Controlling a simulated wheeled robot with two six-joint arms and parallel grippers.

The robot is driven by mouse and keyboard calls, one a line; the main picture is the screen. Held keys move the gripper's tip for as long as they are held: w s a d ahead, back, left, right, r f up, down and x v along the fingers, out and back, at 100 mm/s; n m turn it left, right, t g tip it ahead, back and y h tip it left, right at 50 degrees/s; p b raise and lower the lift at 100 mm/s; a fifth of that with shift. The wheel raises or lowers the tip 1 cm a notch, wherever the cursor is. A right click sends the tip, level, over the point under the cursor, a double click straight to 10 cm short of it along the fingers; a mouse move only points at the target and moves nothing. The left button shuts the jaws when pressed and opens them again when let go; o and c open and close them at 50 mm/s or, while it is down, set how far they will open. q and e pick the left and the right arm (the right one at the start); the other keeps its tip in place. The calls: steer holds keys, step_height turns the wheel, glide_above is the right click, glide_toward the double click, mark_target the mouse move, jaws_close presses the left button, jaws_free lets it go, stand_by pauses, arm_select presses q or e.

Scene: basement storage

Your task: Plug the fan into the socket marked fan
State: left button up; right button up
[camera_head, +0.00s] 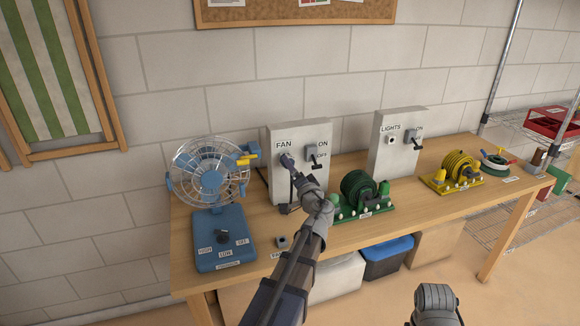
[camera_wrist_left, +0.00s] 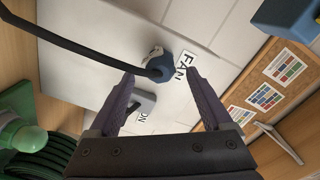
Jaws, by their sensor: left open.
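The blue fan (camera_head: 210,185) stands on the left of the bench. A switch box marked FAN (camera_head: 298,135) stands to its right. In the left wrist view, a blue plug (camera_wrist_left: 159,67) with a black cord (camera_wrist_left: 75,42) sits at the socket beside the FAN label (camera_wrist_left: 186,63). It looks seated, but its full depth is hidden. My left gripper (camera_wrist_left: 159,82) is open, its fingertips on either side of the plug with gaps visible. In the head view this gripper (camera_head: 292,176) is in front of the FAN box and partly hides the socket.
A green cable reel (camera_head: 358,190) stands close to my left arm's right. A LIGHTS box (camera_head: 393,155) and a yellow reel (camera_head: 458,167) are further right. The bench front (camera_head: 330,236) has some bare wood.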

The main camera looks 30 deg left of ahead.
arm_select(q)
steer(key=v, duration=0.4)
steer(key=shift+s+d, duration=0.1)
stand_by(0.8)
steer(key=s+d+f+g+h+p, duration=0.3)
steer(key=s+d, duration=0.5)
steer(key=d, duration=0.3)
steer(key=s+d+f+m+g+h+p, duration=0.1)
steer(key=s+d+f+g+h+p, duration=0.2)
steer(key=s+d+f+g+h, duration=0.2)
steer(key=s+d+f+g+h+p, duration=0.3)
steer(key=s+d, duration=0.8)
steer(key=d, duration=0.6)
steer(key=shift+f+m+g+h, duration=0.3)
steer(key=shift+f+g+h, duration=0.2)
steer(key=shift+f+h, duration=0.35)
steer(key=shift+d+f, duration=0.1)
steer(key=shift+d, duration=0.05)
